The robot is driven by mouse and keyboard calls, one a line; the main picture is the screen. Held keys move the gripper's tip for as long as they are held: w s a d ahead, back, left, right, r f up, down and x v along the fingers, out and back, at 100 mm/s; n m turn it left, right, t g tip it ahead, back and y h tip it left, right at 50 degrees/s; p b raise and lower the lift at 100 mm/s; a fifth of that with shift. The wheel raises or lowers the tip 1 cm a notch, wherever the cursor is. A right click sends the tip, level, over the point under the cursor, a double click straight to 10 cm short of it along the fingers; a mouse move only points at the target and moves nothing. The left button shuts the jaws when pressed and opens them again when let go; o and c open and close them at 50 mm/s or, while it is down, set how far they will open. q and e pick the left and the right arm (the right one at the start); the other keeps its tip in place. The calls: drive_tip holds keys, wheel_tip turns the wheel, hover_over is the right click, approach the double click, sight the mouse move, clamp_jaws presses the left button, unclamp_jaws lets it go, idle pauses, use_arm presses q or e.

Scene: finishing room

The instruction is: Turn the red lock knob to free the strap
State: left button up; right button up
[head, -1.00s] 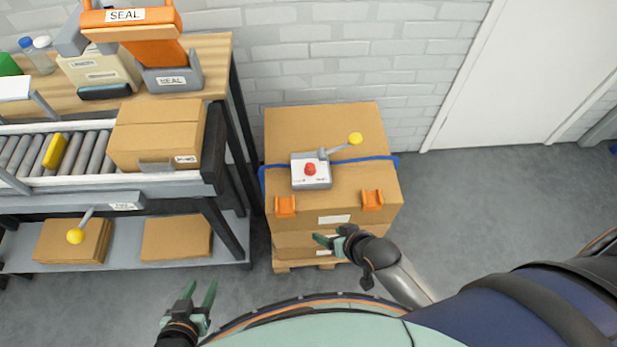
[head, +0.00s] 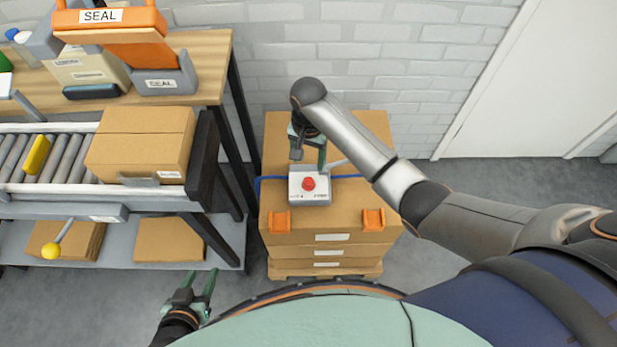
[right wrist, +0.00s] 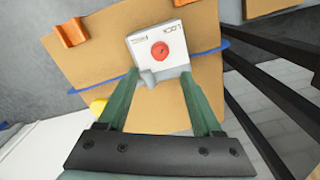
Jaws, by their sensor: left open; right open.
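The red lock knob (head: 308,184) sits on a light grey lock box (head: 310,198) on top of the cardboard stack. It also shows in the right wrist view (right wrist: 160,51). A blue strap (head: 350,176) runs across the box top to the lock box. The grey lever (head: 338,163) is partly hidden by my right arm; its yellow end (right wrist: 98,107) shows in the right wrist view. My right gripper (head: 309,165) is open above the back edge of the lock box, its fingers apart and empty. My left gripper (head: 198,282) is open and empty at the lower left.
Orange corner clips (head: 279,221) (head: 373,219) sit on the stack's front edge. Floor at right is clear.

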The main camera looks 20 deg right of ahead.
sight(309, 181)
wheel_tip(309, 181, down, 10)
drive_tip(key=shift+f+b, duration=0.1)
drive_tip(key=shift+b, duration=1.1)
clamp_jaws()
